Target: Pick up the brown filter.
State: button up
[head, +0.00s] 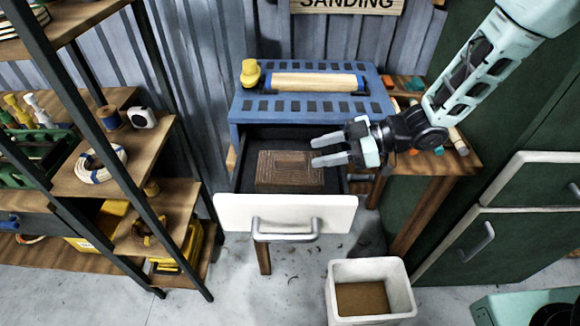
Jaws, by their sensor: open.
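A brown, ribbed rectangular block (284,170), which looks like the brown filter, lies inside the open drawer (285,214) below the blue bench top. My gripper (318,150) reaches in from the right, with its pale fingers pointing left. The fingertips are over or beside the block's right end. I cannot tell whether they touch it. The jaws are open and nothing shows between them.
The blue slotted bench top (300,103) holds a wooden roller (313,82) and a yellow object (250,73) behind the drawer. A white bin (372,275) stands in front right. Shelves (95,165) stand left, and a green cabinet (505,225) stands right.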

aim_at(298, 158)
jog(key=shift+p+x, duration=0.8)
jog(key=shift+x, duration=2.5)
jog(key=shift+f, duration=0.1)
grip_shut()
